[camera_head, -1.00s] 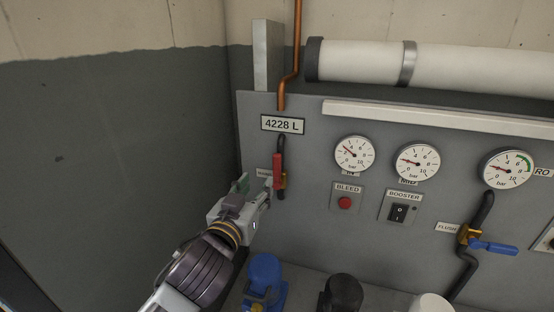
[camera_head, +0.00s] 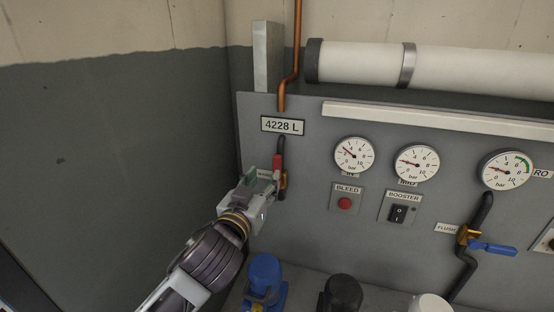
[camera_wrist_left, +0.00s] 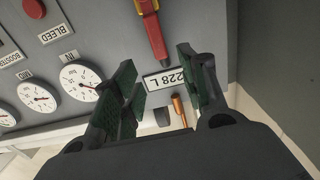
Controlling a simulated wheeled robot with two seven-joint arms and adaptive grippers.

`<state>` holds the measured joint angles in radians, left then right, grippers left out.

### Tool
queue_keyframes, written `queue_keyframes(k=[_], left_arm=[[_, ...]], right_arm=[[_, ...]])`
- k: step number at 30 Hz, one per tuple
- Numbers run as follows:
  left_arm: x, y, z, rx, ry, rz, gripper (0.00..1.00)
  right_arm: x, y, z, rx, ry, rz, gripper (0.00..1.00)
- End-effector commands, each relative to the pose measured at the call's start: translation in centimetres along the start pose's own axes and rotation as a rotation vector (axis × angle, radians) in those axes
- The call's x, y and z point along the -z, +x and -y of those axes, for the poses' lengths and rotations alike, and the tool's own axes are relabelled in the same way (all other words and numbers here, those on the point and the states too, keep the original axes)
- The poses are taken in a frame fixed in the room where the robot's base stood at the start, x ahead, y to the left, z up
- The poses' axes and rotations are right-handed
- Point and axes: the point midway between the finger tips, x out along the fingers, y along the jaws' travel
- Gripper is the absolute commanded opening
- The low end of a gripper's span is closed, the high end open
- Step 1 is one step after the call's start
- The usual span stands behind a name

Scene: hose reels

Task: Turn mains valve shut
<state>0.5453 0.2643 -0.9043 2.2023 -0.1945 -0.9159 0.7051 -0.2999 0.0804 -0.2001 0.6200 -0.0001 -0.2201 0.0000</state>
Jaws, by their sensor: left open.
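The mains valve has a red lever (camera_head: 277,162) that stands upright, in line with the dark pipe on the grey panel. Its brass body (camera_head: 284,182) is partly hidden by my left gripper. My left gripper (camera_head: 264,180) is open at the valve, just left of and below the lever. In the left wrist view the red lever (camera_wrist_left: 152,32) points in between the two open green-padded fingers (camera_wrist_left: 157,66), with space on both sides. I cannot tell whether a finger touches it. My right gripper is not in view.
A "4228 L" label (camera_head: 283,125) sits above the valve. Gauges, the bleed button (camera_head: 345,203) and the booster switch (camera_head: 398,213) are to the right. A blue-levered flush valve (camera_head: 492,247) is farther right. Blue (camera_head: 264,275) and black units stand below. A wall is close on the left.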

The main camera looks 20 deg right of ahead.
Motion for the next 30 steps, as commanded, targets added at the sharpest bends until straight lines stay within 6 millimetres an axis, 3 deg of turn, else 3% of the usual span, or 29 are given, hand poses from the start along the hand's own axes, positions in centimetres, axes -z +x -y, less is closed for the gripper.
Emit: queue_keyframes(k=[30], left_arm=[[0.1, 9.3, 0.0, 0.001, 0.002, 0.001, 0.43]], right_arm=[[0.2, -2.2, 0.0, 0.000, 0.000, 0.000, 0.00]])
